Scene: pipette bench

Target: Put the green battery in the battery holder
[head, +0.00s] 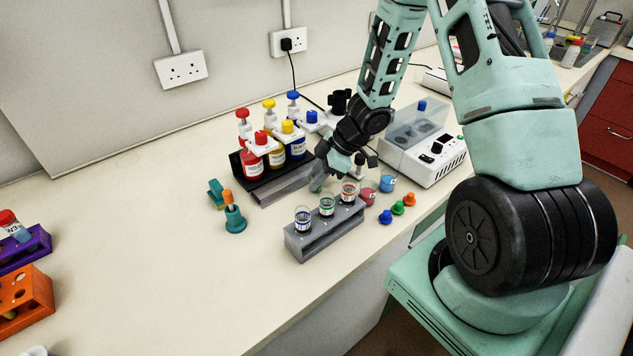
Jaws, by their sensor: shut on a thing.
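My gripper (322,174) is over the bench, behind the grey rack and in front of the coloured bottles. It is shut on a small pale-green thing (317,183), mostly hidden by the fingers; I cannot tell that it is a battery. No clear battery or battery holder shows. The grey rack (335,239) holds three glass vials in a row: one with a blue band (303,222), one with a green band (327,206) and one with a red band (348,194). Blue (385,217), green (397,208) and orange (409,199) small caps lie to its right.
Red, yellow and blue dropper bottles (276,155) stand in a holder behind my gripper. A white device (435,160) is at right. A teal stand with an orange top (235,220) is at left, with purple (25,247) and orange (25,298) racks farther left. Bench between is clear.

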